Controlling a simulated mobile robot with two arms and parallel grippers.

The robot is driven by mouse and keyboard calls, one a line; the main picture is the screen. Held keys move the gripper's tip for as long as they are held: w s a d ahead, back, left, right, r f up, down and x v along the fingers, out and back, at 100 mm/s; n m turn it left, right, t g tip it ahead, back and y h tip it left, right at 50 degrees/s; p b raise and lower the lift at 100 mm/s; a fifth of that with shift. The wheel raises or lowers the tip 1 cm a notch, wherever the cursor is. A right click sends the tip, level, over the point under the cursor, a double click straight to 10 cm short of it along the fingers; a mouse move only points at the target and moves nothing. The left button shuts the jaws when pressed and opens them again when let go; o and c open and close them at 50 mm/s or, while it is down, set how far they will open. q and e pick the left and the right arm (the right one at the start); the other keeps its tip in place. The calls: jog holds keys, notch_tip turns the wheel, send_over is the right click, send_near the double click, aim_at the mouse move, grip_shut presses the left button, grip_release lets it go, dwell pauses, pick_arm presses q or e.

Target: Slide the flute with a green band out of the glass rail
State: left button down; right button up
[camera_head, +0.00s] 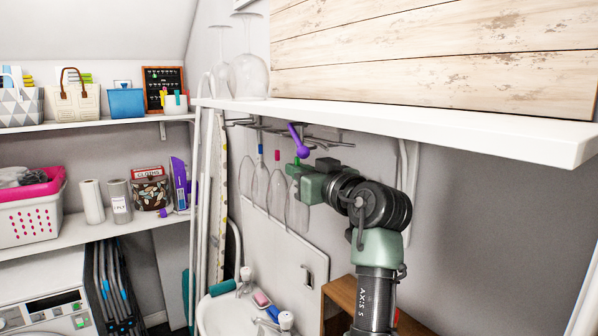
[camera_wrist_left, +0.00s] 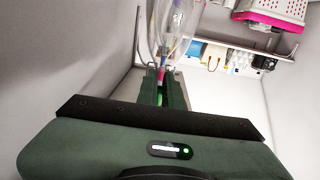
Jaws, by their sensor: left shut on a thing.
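The flute with a green band (camera_head: 297,213) hangs upside down below the glass rail (camera_head: 290,129), which is fixed under the white shelf. Its green band shows at the top of its stem. My left gripper (camera_head: 298,172) is at this stem, just below the rail, and is shut on the flute. In the left wrist view the two fingers (camera_wrist_left: 162,90) close around a green spot, and clear glass shows beyond them. Flutes with a pink band (camera_head: 277,190) and a blue band (camera_head: 260,183) hang to the left of it. The foot of the held flute is hard to make out. My right gripper is not in view.
A purple long-handled object (camera_head: 299,141) is at the rail beside my gripper. The white shelf (camera_head: 420,117) runs above, with two glasses (camera_head: 248,76) standing on it. A sink (camera_head: 235,312) is below, with a wooden cabinet (camera_head: 341,300) beside it. Shelves with baskets stand at left.

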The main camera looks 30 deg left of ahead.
pick_arm(q)
jog(key=shift+f, duration=0.2)
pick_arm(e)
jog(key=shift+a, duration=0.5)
pick_arm(q)
jog(key=shift+f, duration=0.15)
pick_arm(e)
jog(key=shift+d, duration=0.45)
